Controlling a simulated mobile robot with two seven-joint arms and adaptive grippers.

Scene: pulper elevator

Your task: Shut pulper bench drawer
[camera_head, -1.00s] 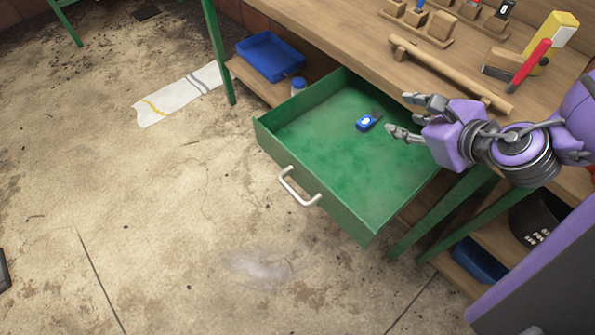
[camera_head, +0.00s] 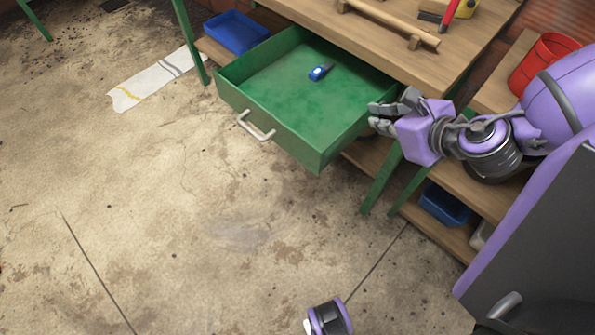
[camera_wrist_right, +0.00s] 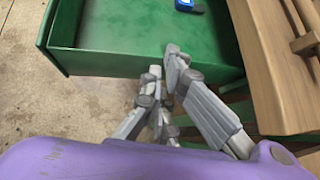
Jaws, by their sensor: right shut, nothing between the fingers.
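The green bench drawer (camera_head: 275,130) stands pulled out from under the wooden bench top, its pale handle (camera_head: 257,126) on the front panel. My right gripper (camera_head: 373,117) is shut and empty, at the drawer's right side wall, close to the bench edge; I cannot tell whether it touches the wall. In the right wrist view, the shut fingers (camera_wrist_right: 164,68) point toward the green drawer (camera_wrist_right: 110,62) and overlap its wall. A small blue device (camera_head: 320,72) lies inside the drawer.
The bench top (camera_head: 335,35) carries a wooden rack and tools. A blue tray (camera_head: 237,33) sits on the lower shelf at left, a blue bin (camera_head: 444,204) on the shelf at right, and a red bucket (camera_head: 543,65) behind. The floor before the drawer is clear.

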